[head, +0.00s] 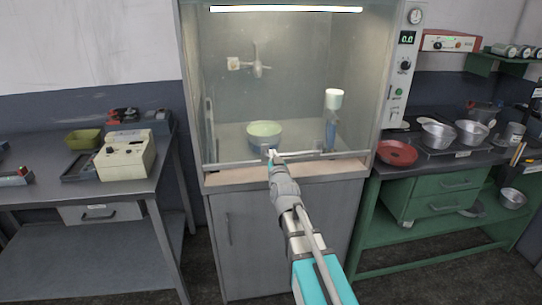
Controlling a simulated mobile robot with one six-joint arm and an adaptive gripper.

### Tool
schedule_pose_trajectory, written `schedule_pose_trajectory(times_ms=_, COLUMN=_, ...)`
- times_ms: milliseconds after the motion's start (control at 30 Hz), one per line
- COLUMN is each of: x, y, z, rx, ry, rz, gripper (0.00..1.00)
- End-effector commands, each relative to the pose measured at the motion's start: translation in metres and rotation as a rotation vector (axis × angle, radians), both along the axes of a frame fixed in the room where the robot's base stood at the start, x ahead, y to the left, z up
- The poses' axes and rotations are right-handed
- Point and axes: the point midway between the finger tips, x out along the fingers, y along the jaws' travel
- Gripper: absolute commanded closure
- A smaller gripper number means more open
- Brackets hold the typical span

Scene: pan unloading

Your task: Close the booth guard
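The booth (194,100) is a tall grey cabinet in the middle of the head view, with a lit lamp at its top. Its guard looks like a clear pane with a thin pale bottom rail (318,154) low across the opening, just above the beige front sill (235,177). I cannot tell exactly how much gap is left under the rail. My gripper (270,153) is at the rail, left of its middle, and overlaps it in the picture. Contact is not clear. The fingers are too small to tell whether they are open or shut.
Inside the booth are a green-topped round pan (264,129) and a blue bottle with a white cap (331,125). A grey bench (60,205) with instruments stands left. A green bench (435,190) with a red pan (397,153) and metal pots stands right.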

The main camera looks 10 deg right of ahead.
Motion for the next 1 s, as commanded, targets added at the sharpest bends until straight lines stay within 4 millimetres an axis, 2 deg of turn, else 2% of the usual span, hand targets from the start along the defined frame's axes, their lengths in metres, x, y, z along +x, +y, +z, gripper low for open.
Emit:
schedule_pose_trajectory(times_ms=33, x=0.000, y=0.000, z=-0.016, rx=0.000, ry=0.002, rz=0.000, gripper=1.00)
schedule_pose_trajectory(times_ms=100, x=0.000, y=0.000, z=-0.025, rx=0.000, ry=0.002, rz=0.000, gripper=1.00)
schedule_pose_trajectory(times_ms=400, x=0.000, y=0.000, z=-0.056, rx=0.000, ry=0.001, rz=0.000, gripper=1.00)
schedule_pose_trajectory(times_ms=633, x=0.000, y=0.000, z=-0.065, rx=0.000, ry=0.001, rz=0.000, gripper=1.00)
schedule_pose_trajectory(times_ms=1000, x=0.000, y=0.000, z=-0.066, rx=0.000, ry=0.003, rz=0.000, gripper=1.00)
